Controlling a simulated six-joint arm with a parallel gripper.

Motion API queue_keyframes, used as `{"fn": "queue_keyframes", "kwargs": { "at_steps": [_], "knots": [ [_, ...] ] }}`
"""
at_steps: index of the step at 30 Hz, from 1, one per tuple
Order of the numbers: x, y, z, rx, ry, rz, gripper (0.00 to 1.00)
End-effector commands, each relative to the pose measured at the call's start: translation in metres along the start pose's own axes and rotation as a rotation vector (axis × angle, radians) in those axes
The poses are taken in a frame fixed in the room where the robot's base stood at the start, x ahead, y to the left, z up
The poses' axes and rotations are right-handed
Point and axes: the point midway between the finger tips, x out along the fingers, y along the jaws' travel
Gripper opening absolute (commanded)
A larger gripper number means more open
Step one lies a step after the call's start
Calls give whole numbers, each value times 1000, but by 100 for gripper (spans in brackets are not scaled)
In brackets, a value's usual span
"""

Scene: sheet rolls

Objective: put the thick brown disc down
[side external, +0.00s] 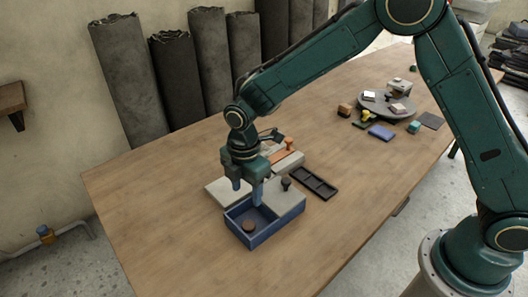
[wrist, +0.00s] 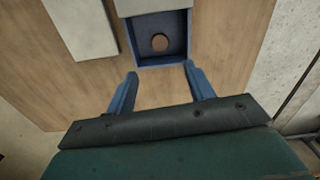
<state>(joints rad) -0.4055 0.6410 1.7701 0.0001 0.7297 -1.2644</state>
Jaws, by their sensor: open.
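The thick brown disc (side external: 249,226) lies on the floor of a blue open box on the table. In the wrist view the disc (wrist: 160,42) shows inside the box, touching neither finger. The blue box (side external: 254,241) stands near the table's front edge. My gripper (side external: 247,197) is above the box and its back edge, with its blue fingers pointing down. In the wrist view my gripper (wrist: 160,81) is open, its fingers apart with nothing between them.
Pale grey slabs and blocks (side external: 285,193) stand close behind the box. A dark compartment tray (side external: 314,182) lies to the right. A round grey stand (side external: 386,107) with small items is farther back. The table's left part (side external: 150,200) is clear.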

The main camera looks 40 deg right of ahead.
Motion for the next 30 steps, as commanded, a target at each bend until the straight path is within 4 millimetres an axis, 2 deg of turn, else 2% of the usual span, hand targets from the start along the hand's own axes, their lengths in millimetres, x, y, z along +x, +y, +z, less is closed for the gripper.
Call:
{"fn": "queue_keyframes", "kwargs": {
  "at_steps": [5, 11, 20, 30],
  "knots": [
    [-4, -1, 2, 15, 1, 4, 53],
    [-30, -6, 14, 100, 11, 31, 53],
    [-101, -33, 52, 370, 45, 106, 53],
    [-167, -86, 94, 707, 102, 193, 53]
  ]
}}
